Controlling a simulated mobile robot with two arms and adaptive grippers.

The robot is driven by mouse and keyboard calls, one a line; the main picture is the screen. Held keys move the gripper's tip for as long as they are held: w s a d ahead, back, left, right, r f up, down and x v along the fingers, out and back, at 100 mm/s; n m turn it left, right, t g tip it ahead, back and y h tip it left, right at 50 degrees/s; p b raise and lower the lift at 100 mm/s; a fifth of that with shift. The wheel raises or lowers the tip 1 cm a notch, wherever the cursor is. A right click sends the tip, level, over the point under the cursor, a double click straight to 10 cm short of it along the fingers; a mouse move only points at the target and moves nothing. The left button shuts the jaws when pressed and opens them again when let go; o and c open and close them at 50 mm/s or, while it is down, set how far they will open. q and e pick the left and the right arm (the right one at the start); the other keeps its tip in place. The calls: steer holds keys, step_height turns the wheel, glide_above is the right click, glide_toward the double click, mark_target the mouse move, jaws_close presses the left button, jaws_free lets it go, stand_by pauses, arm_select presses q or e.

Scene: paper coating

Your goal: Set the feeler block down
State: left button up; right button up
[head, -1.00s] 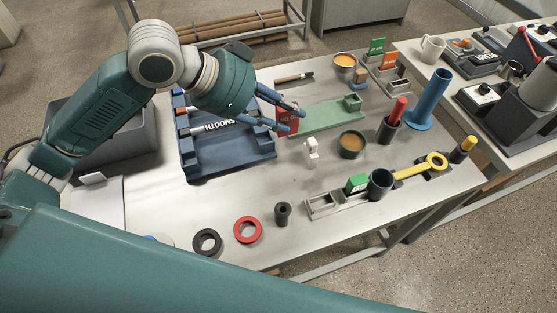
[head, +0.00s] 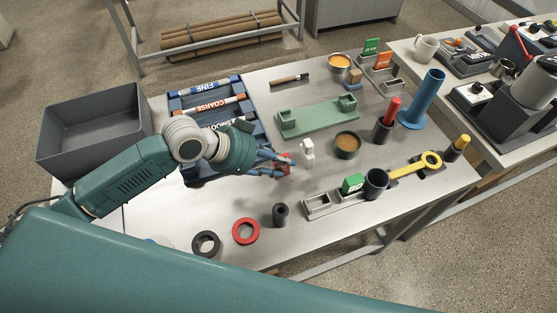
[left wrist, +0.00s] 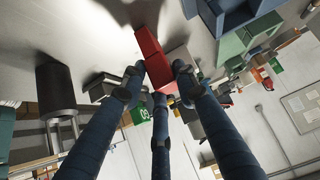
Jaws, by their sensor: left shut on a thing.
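The feeler block is the red block (head: 284,162), seen at my left fingertips in the head view. My left gripper (head: 280,166) is shut on it, over the bare tabletop between the blue rack and the small white piece. In the left wrist view the red block (left wrist: 153,58) stands out between the blue fingers (left wrist: 154,88). I cannot tell whether its underside touches the table (head: 240,193). The fingers hide part of it. My right gripper is not in view.
A black cylinder (head: 280,214), a red ring (head: 246,231) and a black ring (head: 206,243) stand nearer the front edge.

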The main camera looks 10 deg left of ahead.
arm_select(q)
steer(key=shift+f, duration=0.15)
steer(key=o, duration=1.1)
steer(key=shift+a+r, duration=0.1)
steer(key=shift+r, duration=0.15)
steer(key=shift+b+v, duration=0.95)
steer(key=shift+v, duration=5)
